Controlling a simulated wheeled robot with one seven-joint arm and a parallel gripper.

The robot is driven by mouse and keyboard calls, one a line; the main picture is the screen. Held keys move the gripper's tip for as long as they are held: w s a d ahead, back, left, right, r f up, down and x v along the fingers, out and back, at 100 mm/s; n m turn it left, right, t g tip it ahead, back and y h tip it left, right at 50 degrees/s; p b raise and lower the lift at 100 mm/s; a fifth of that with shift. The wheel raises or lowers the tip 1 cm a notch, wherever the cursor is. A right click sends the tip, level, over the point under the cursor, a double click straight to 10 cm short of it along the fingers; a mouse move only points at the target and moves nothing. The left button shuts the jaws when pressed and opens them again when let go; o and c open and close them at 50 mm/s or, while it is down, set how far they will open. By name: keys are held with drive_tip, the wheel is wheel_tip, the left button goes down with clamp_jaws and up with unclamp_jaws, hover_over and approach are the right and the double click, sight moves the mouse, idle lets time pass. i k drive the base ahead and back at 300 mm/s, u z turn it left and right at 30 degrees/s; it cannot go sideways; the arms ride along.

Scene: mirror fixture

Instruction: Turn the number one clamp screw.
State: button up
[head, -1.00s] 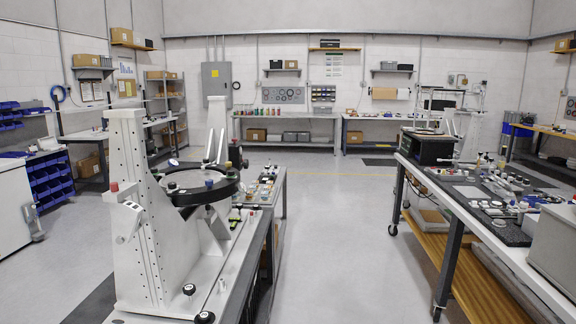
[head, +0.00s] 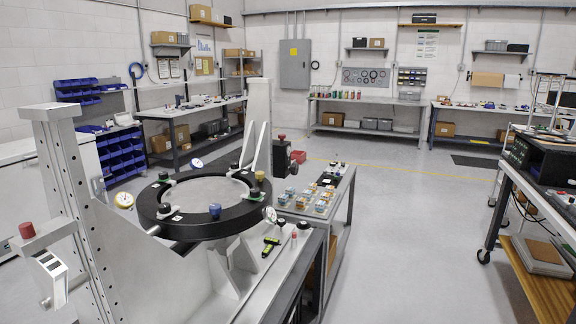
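The mirror fixture has a black ring (head: 184,231) held level on a pale metal frame with a tall upright (head: 80,190). Other dark knobs are on the ring. A small white tag (head: 167,208) is on its front left. Its marking is too small to read, so I cannot tell which screw is number one. My gripper is not in view.
Dial gauges (head: 124,200) stand around the ring. A yellow-green tool (head: 271,241) lies on the bench to its right. A side bench (head: 318,216) with small boxes stands behind. Open floor (head: 420,240) lies between it and the right-hand bench (head: 540,208).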

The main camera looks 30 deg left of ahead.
sight(254, 193)
drive_tip(key=i, duration=2.3)
drive_tip(key=u, duration=3.2)
